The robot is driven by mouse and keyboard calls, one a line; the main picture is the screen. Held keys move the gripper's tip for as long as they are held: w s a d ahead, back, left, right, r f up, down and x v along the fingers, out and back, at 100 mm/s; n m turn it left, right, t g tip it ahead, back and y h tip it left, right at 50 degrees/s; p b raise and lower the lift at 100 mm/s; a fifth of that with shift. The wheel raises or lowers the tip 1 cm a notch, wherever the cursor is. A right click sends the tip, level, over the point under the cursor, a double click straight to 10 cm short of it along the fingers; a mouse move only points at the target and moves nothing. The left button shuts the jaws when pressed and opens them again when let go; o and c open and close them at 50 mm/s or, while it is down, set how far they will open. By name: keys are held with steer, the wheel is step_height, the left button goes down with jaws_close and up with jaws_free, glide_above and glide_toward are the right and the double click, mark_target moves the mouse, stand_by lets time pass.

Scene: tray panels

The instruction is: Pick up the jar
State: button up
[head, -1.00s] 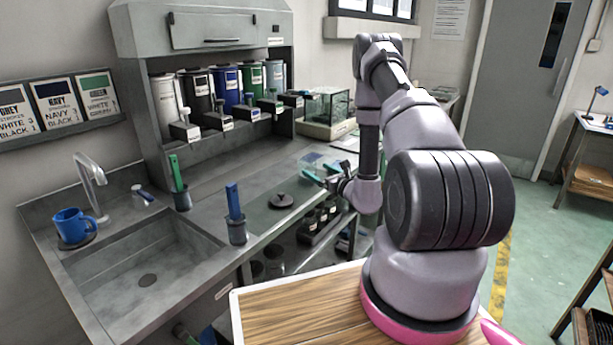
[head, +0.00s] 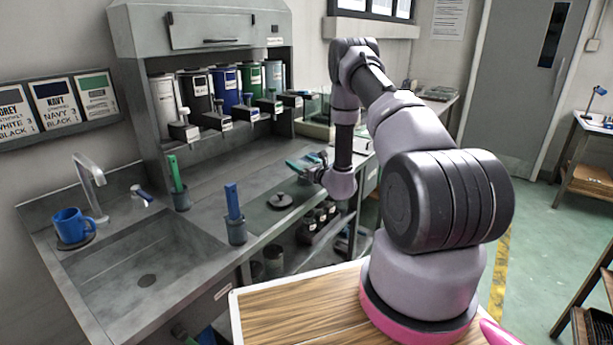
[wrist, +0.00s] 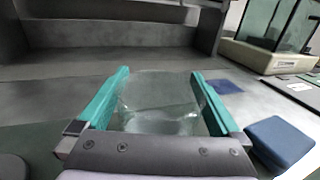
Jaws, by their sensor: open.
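The jar (wrist: 160,108) is clear glass and stands on the grey worktop in the wrist view. It sits between the two teal fingers of my gripper (wrist: 160,74), one on each side. The fingers are open, and I cannot tell whether either touches the glass. The jar's lower near part is hidden behind the gripper's body. In the head view my gripper (head: 303,163) is low over the worktop, and the jar cannot be made out clearly there.
A blue block (wrist: 280,141) lies close to the right finger, with a flat navy piece (wrist: 223,87) behind. A glass tank (wrist: 275,30) stands at the back right. A dark round lid (head: 281,200) and a holder with a blue-handled tool (head: 236,225) are nearer the sink.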

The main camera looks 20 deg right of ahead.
steer(key=c, duration=1.4)
jaws_close()
steer(key=shift+r, duration=0.2)
